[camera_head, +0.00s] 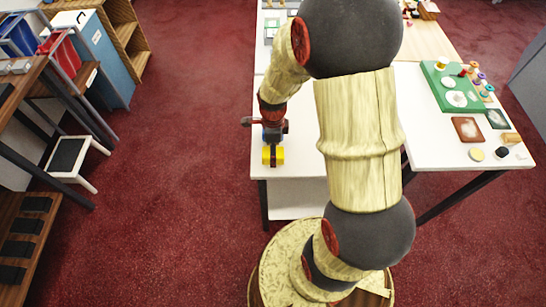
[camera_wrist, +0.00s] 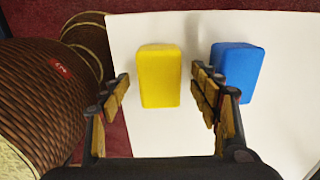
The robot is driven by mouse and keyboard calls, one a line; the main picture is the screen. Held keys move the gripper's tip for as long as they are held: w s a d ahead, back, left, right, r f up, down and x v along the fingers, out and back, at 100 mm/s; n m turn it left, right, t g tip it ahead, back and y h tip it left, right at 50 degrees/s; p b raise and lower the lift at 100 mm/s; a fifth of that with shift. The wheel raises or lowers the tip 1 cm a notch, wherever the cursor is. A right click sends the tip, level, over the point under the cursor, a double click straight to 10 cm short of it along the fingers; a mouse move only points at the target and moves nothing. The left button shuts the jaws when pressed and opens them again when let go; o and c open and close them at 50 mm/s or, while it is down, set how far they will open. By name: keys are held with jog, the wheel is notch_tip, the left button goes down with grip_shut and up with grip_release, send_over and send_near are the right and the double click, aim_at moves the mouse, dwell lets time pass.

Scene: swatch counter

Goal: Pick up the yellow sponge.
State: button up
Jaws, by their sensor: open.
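The yellow sponge (camera_wrist: 159,76) lies on the white counter top (camera_wrist: 185,140), a rounded upright rectangle in the wrist view. It also shows in the head view (camera_head: 279,155) near the counter's front left corner, partly covered by my gripper. My gripper (camera_wrist: 160,78) is open and empty, with one finger to each side of the sponge in the wrist view and a gap on both sides. The right finger appears between the yellow sponge and a blue sponge-like block (camera_wrist: 239,68). I cannot tell how high the fingertips are above the counter.
The blue block stands close to the right of the yellow sponge and is partly hidden by the right finger. In the head view, a green board (camera_head: 437,79) with small pots and a brown tile (camera_head: 467,129) are on the right table. Red carpet surrounds the furniture.

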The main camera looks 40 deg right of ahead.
jog(key=shift+f, duration=0.95)
jog(key=shift+r, duration=0.1)
jog(key=shift+c, duration=0.4)
jog(key=c, duration=0.9)
